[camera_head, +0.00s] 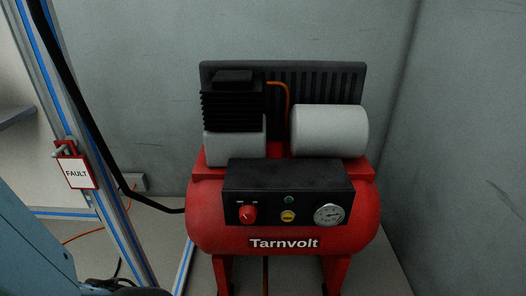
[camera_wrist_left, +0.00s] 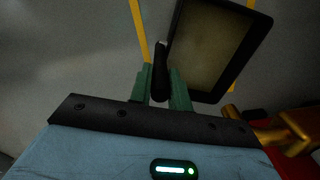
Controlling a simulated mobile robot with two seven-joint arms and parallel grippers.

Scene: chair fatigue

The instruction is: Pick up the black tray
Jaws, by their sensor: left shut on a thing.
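The black tray (camera_wrist_left: 240,88) shows in the left wrist view, tilted in the picture, with a dark raised rim and a dull brownish face. My left gripper (camera_wrist_left: 161,88) has its green fingers shut on a black, rounded, handle-like piece at the tray's left edge. Where that piece joins the tray is too dark to see well. In the head view the tray cannot be made out, and only part of my blue left arm (camera_head: 35,245) shows at lower left. My right gripper is in neither view.
A red Tarnvolt compressor (camera_head: 210,215) stands in the middle, with a dark control panel and gauge. A FAULT tag (camera_head: 76,173) hangs on the frame post at left. Brass-coloured (camera_wrist_left: 275,130) and red parts lie close at the wrist view's right. Grey walls stand behind.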

